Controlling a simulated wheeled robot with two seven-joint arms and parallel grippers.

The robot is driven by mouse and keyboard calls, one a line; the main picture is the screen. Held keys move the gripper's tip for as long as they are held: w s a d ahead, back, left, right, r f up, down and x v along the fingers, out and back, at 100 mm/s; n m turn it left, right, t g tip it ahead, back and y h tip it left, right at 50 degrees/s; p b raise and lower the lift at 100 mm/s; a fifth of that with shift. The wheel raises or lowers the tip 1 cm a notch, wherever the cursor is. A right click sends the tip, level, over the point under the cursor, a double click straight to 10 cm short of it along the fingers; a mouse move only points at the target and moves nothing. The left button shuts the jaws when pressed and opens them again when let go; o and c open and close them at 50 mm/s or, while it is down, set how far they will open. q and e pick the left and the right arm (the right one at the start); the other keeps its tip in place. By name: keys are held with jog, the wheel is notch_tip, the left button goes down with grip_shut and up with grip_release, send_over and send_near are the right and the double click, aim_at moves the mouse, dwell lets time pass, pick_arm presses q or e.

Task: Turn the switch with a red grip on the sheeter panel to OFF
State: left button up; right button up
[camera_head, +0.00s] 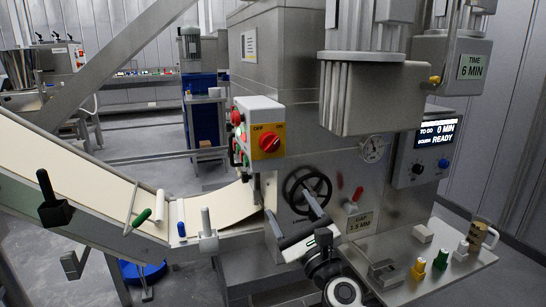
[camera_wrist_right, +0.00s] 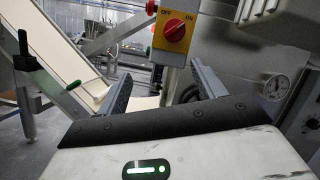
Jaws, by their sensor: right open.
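The switch with a red grip (camera_head: 269,142) sits on a yellow plate marked OFF at the left and ON at the right. Its grip looks slanted toward the ON side. The plate is on the front of the white and grey sheeter panel box (camera_head: 258,107). The switch also shows at the top of the right wrist view (camera_wrist_right: 175,30). My right gripper (camera_head: 291,212) is open and empty, below the switch and apart from it. Its two fingers (camera_wrist_right: 160,76) point up toward the panel in the wrist view. My left gripper is not in view.
Red and green buttons (camera_head: 240,140) line the panel's left side. A black handwheel (camera_head: 306,188) and a small red lever (camera_head: 357,194) are near my right gripper. The conveyor with its dough sheet (camera_head: 215,205) lies left.

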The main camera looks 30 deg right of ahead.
aim_at(273, 148)
jog(key=w+d+r+m, duration=0.1)
jog(key=w+r, duration=0.1)
jog(key=w, duration=0.3)
jog(key=w+d+r+m+h+p, duration=0.1)
jog(key=w+d+r, duration=0.1)
jog(key=w, duration=0.3)
jog(key=w+d+r+m, duration=0.1)
jog(key=w+d+r, duration=0.1)
jog(key=w+r, duration=0.1)
jog(key=shift+w+d+r+h, duration=0.1)
jog(key=shift+w+r+h, duration=0.05)
jog(key=shift+w, duration=0.3)
jog(key=shift+w+r+h, duration=0.15)
jog(key=shift+w, duration=0.3)
jog(key=c, duration=1)
